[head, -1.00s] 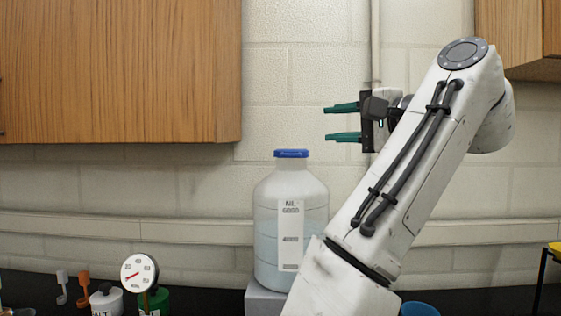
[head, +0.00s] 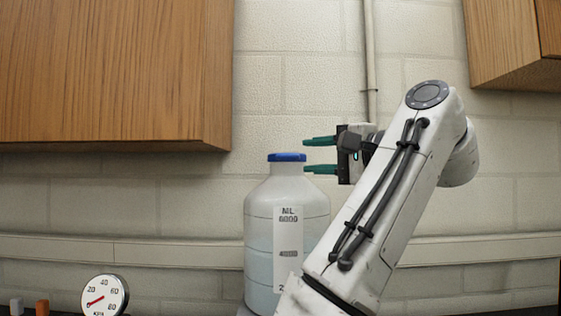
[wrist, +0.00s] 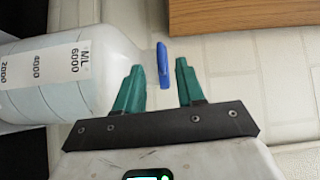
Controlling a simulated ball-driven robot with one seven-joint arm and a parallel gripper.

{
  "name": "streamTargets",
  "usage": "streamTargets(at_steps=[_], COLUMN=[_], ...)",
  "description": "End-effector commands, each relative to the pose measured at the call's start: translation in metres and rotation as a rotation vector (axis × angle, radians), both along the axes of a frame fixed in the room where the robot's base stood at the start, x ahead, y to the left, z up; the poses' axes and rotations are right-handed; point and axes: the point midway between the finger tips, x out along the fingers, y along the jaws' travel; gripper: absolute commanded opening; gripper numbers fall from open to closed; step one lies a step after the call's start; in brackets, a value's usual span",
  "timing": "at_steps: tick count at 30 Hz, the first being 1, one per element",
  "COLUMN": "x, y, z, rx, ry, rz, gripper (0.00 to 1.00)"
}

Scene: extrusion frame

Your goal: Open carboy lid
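The carboy (head: 262,225) is a translucent bottle with a white label, standing upright below the wall cabinet. Its blue lid (head: 287,157) sits on the neck. My gripper (head: 306,155) is open, fingers pointing left, just to the right of the lid at about its height. In the wrist view the carboy (wrist: 100,60) lies sideways in the picture, and the blue lid (wrist: 163,66) appears beyond and between the green fingertips of my gripper (wrist: 158,70). The fingers appear apart from the lid. The carboy's lower right is hidden by my arm.
A wooden wall cabinet (head: 110,70) hangs at upper left, and another (head: 510,45) at upper right. A round gauge (head: 104,296) stands at lower left. A vertical pipe (head: 369,60) runs down the wall behind my gripper.

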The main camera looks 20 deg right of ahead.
Motion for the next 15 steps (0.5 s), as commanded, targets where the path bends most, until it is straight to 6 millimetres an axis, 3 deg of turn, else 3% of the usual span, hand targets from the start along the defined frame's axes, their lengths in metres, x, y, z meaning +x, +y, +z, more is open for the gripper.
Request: streamTargets(at_steps=[9, 15], x=[0.052, 0.074], y=[0.027, 0.038], z=[0.002, 0.001], rx=[-0.001, -0.001], ry=[0.004, 0.003], rz=[0.003, 0.002], gripper=[0.38, 0.38])
